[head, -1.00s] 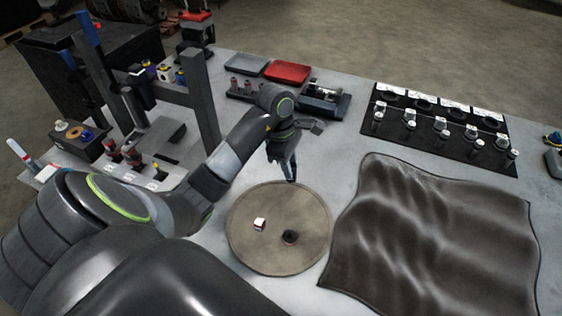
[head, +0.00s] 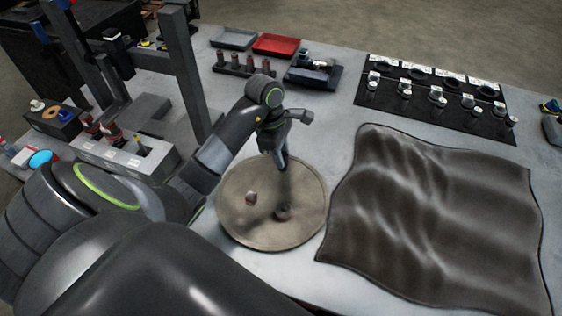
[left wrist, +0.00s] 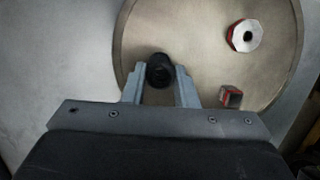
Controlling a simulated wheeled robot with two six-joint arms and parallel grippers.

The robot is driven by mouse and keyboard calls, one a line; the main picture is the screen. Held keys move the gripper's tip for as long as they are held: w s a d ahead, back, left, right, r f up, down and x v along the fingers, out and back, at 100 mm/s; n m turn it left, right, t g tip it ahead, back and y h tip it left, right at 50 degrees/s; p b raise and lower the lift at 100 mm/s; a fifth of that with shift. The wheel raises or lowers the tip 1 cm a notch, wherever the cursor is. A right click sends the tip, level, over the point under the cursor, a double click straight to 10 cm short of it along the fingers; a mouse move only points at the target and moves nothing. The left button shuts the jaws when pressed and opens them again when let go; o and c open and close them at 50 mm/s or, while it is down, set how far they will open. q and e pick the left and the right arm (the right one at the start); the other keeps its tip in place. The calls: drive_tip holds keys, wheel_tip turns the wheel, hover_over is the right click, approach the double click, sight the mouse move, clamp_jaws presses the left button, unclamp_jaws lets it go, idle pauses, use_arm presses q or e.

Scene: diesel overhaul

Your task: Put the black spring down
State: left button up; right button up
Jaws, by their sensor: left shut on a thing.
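My left gripper (head: 281,162) is over the far part of a round tan tray (head: 235,225) in the head view. In the left wrist view its two fingers (left wrist: 161,82) are shut on the black spring (left wrist: 160,70), a dark round piece at the fingertips. The tray (left wrist: 190,35) lies below it in that view; I cannot tell whether the spring touches it. In the head view I cannot make out the spring at the fingertips. My right gripper is not in view.
A silver-and-red hexagonal piece (left wrist: 244,36) shows in the wrist view. A brown cloth (head: 430,215) lies to the right. A red tray (head: 276,45) stands behind.

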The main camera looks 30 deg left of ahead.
use_arm(q)
wheel_tip(320, 180, down, 2)
drive_tip(key=shift+f+p, duration=0.1)
drive_tip(key=shift+p, duration=0.2)
drive_tip(key=o, duration=1)
